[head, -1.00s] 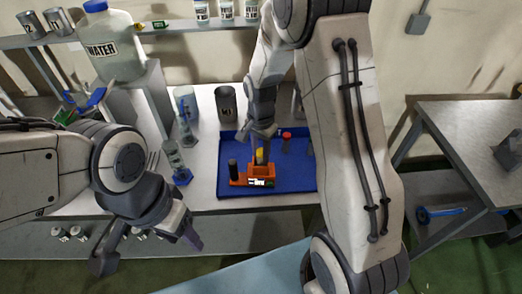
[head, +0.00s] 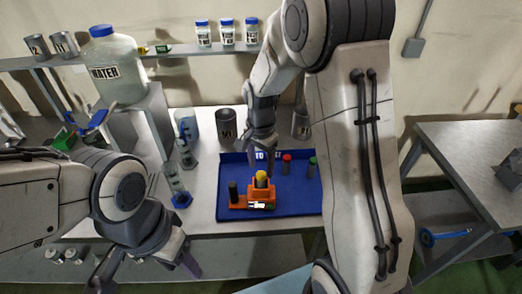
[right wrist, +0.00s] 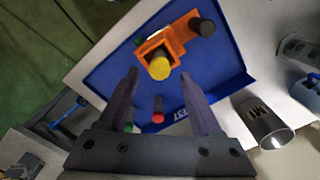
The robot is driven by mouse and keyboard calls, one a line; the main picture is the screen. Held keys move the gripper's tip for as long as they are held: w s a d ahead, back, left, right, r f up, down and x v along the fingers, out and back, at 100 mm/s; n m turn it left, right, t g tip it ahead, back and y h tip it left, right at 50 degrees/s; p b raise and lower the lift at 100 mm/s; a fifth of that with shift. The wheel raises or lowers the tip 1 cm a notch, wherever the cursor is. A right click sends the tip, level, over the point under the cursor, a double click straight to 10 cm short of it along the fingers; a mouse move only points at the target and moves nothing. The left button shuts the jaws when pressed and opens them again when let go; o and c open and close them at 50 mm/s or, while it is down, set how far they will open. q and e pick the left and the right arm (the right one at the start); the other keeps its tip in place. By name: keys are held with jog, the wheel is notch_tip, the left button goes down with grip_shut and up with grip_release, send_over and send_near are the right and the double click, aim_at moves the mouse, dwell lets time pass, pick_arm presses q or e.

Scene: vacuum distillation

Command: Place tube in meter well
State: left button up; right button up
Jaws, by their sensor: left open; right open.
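The orange meter (head: 240,207) stands on a blue tray and has a small lit display. A yellow-capped tube (head: 261,178) stands upright in the meter's well; its lower part is hidden by the meter. In the right wrist view the yellow cap (right wrist: 160,68) sits at the square orange opening. A dark post (head: 233,190) rises from the meter's left end. My right gripper (head: 264,152) is open and empty, behind and above the tube, with its fingers apart (right wrist: 159,76). My left gripper (head: 148,272) is open and empty at the lower left, away from the meter.
On the blue tray (head: 290,195), a red-capped tube (head: 287,164) and a green-capped tube (head: 312,167) stand right of the meter. Metal cups (head: 227,125) stand behind the tray. A water jug (head: 117,70) sits on a raised stand at left. The tray's front right is clear.

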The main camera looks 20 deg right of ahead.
notch_tip(320, 180, up, 7)
jog(key=s+a+r+n, duration=0.3)
jog(key=s+a+n, duration=0.5)
jog(key=s+a, duration=0.15)
jog(key=s+a+f+n+y, duration=0.1)
jog(key=s+a+n, duration=0.3)
jog(key=s+n, duration=0.7)
jog(key=s+f, duration=0.1)
jog(key=s, duration=0.3)
jog(key=shift+a, duration=0.1)
